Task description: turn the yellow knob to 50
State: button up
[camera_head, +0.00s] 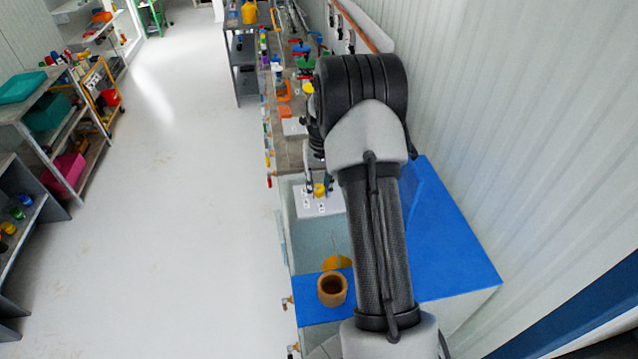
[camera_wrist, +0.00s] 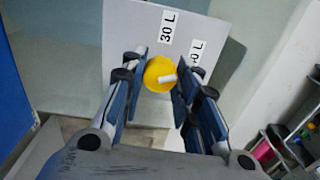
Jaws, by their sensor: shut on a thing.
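The yellow knob (camera_wrist: 157,77) is round with a white pointer mark and sits on a pale panel (camera_wrist: 135,28). In the wrist view the mark lies on the knob's right side, toward a label ending in "0 L" (camera_wrist: 197,52) that is partly hidden by a finger. In the head view the knob (camera_head: 319,190) and my gripper (camera_head: 318,185) are small, at the panel (camera_head: 325,207).
A blue surface (camera_head: 450,250) lies right of my arm. A brown cylindrical cup (camera_head: 332,289) stands on blue in front of the panel. A crowded bench (camera_head: 285,150) runs behind. White wall is close at right; the floor (camera_head: 180,200) at left is clear.

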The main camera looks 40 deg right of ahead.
aim_at(319, 189)
jog(key=m+p, duration=0.1)
jog(key=m, duration=0.4)
jog(key=shift+m, duration=0.3)
jog(key=m, duration=0.5)
jog(key=shift+m, duration=0.4)
jog(key=o, duration=1.1)
jog(key=r, duration=1.2)
jog(key=shift+s, duration=0.25)
jog(key=shift+a, duration=0.1)
